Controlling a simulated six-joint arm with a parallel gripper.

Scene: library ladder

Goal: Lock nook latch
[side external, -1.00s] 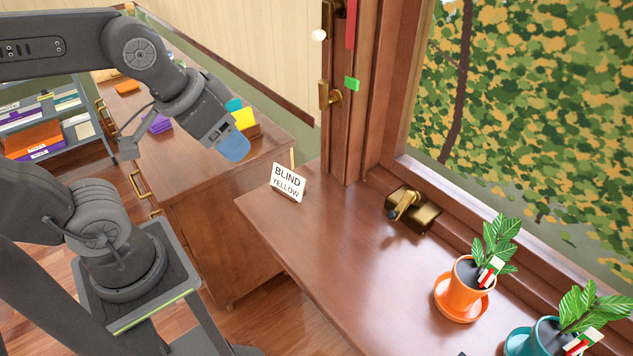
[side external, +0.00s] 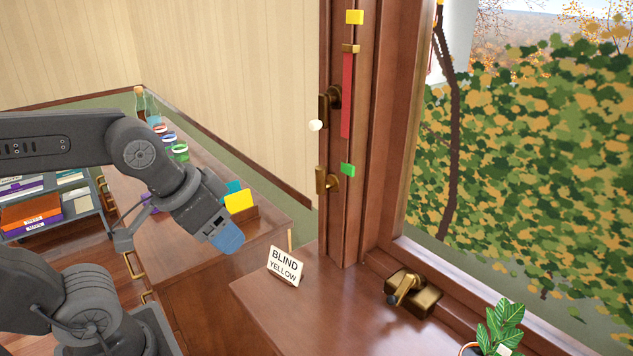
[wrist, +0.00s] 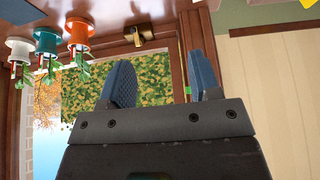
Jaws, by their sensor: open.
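A brass latch (side external: 412,296) sits at the foot of the window frame, on the sill side. Its short lever lies across the plate and ends in a dark knob. In the wrist view the brass latch (wrist: 139,35) shows near the top, upside down. No label marks it as the nook latch. My gripper (side external: 228,240) is open and empty, with blue finger pads. It hangs left of the sill, in front of a wooden cabinet, well apart from the latch. In the wrist view both fingers of my gripper (wrist: 165,80) stand apart with nothing between them.
A "BLIND YELLOW" card (side external: 285,266) stands on the sill between my gripper and the latch. Potted plants (wrist: 79,30) line the sill.

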